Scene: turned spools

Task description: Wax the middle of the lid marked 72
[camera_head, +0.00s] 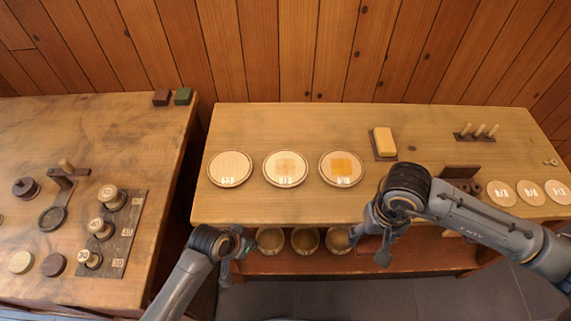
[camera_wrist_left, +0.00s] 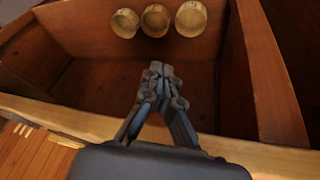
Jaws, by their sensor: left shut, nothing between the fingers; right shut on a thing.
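Three round pale wooden lids lie in a row on the workbench: a left lid (camera_head: 230,168), a middle lid (camera_head: 286,168) and a right lid (camera_head: 341,168). Their small labels are too blurred to read surely; the left one may read 72. The left lid looks plain, the middle one has a faint orange patch, the right one a stronger orange patch. A yellow block (camera_head: 384,141), like wax, sits on a dark plate behind them. My left gripper (camera_head: 225,271) is shut and empty before the bench, also in the left wrist view (camera_wrist_left: 160,72). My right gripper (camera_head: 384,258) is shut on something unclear.
Round wooden bowls (camera_head: 305,240) stand on the shelf below the bench top (camera_head: 240,205). More marked discs (camera_head: 531,192) lie at the right, with a peg rack (camera_head: 476,137) behind. A side table (camera_head: 150,130) at left carries spools (camera_head: 100,228). A gap separates the tables.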

